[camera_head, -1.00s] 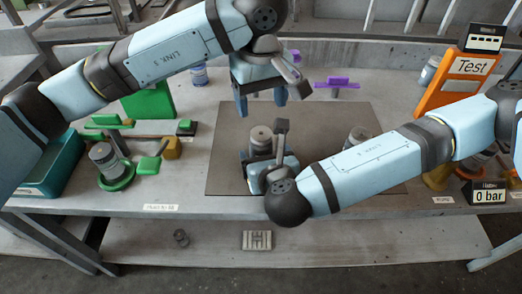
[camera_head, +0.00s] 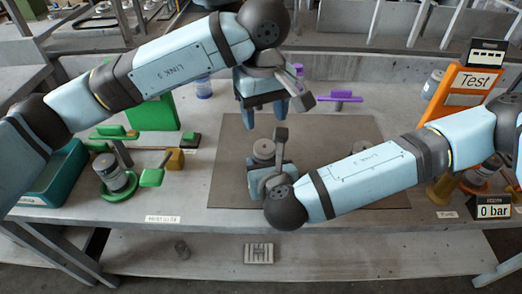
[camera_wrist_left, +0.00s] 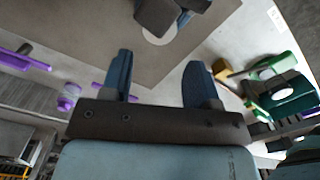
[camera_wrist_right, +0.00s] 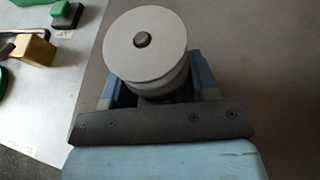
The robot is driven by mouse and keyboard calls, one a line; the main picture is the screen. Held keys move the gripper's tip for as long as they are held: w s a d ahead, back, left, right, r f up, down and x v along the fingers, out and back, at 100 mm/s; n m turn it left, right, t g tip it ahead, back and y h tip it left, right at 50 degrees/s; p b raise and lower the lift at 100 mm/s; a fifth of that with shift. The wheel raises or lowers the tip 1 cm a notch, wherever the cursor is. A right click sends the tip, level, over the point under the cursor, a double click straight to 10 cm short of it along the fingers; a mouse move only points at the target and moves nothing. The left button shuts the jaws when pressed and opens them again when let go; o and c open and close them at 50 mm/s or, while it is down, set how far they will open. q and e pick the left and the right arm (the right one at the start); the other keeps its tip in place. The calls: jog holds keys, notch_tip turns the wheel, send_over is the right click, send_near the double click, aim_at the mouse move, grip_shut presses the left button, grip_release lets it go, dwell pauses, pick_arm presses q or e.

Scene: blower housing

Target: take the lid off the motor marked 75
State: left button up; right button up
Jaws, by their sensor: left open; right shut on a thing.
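A grey cylindrical motor (camera_head: 263,158) with a round, pale grey lid (camera_head: 263,147) stands upright on the brown mat. The lid shows from above in the right wrist view (camera_wrist_right: 145,45), with a dark knob in its middle. No number can be read on the motor. My right gripper (camera_head: 266,172) is shut around the motor's body below the lid. My left gripper (camera_head: 265,115) is open and empty, above and behind the motor. In the left wrist view its two blue fingers (camera_wrist_left: 158,85) are spread, with a pale disc (camera_wrist_left: 160,33) beyond them, partly covered by a dark block.
At left are a motor on a green stand (camera_head: 114,178) and a teal bin (camera_head: 55,180). An orange Test stand (camera_head: 455,95) is at right, a purple item (camera_head: 338,97) behind.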

aim_at(265, 146)
pick_arm(q)
jog(key=w+a+r+n+g+h, duration=0.2)
jog(key=a+r+n+h, duration=0.15)
jog(key=n, duration=0.35)
jog(key=x, duration=1.2)
jog(key=shift+w+a, duration=0.15)
jog(key=shift+w, duration=0.05)
jog(key=c, duration=0.8)
jog(key=shift+r, duration=0.15)
jog(key=shift+r, duration=1)
